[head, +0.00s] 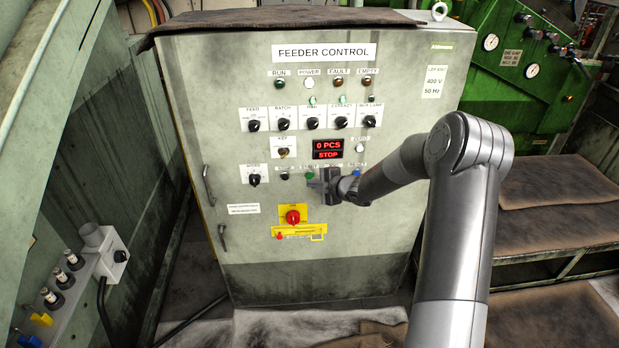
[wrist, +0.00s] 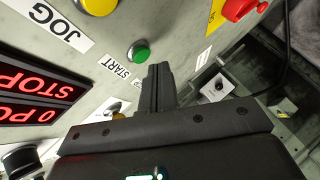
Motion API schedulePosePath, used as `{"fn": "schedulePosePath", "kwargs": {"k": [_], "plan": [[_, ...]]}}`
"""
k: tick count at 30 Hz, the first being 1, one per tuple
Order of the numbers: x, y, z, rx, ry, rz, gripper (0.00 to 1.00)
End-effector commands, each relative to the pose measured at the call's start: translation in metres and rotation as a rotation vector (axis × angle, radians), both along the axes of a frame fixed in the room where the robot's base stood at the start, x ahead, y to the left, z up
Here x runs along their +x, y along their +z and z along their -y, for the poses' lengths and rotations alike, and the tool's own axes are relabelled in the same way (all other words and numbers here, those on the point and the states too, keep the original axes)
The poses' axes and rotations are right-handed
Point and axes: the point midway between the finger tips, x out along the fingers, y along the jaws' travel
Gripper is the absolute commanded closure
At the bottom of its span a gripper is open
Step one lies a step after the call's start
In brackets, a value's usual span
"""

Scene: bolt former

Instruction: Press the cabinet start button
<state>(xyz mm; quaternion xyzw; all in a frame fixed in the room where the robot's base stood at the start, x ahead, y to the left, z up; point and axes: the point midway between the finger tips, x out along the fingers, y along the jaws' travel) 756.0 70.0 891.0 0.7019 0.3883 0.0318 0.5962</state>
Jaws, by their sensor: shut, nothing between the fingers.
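The grey feeder control cabinet (head: 350,240) stands upright ahead of me in the head view. Its green start button (wrist: 138,51) shows in the wrist view, beside a START label (wrist: 113,66). In the head view the button (head: 309,175) is a small green spot just left of my gripper. My gripper (head: 310,183) is shut and empty in front of the lower button row. In the wrist view the closed fingertips (wrist: 158,68) point at the panel, below and right of the green button. They look apart from it.
The red display (head: 327,149) reads 0 PCS and STOP. A red knob on a yellow plate (head: 293,216) sits below the buttons. Selector knobs (head: 312,123) line the panel above. A green machine (head: 525,75) and brown-covered benches (head: 550,210) stand to the right.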

Motion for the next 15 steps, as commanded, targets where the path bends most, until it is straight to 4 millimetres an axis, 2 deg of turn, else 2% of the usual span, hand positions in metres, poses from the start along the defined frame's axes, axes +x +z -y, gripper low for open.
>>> {"fn": "schedulePosePath", "kwargs": {"k": [15], "plan": [[0.0055,-0.0001,-0.0002,-0.001,0.000,0.001,1.00]]}}
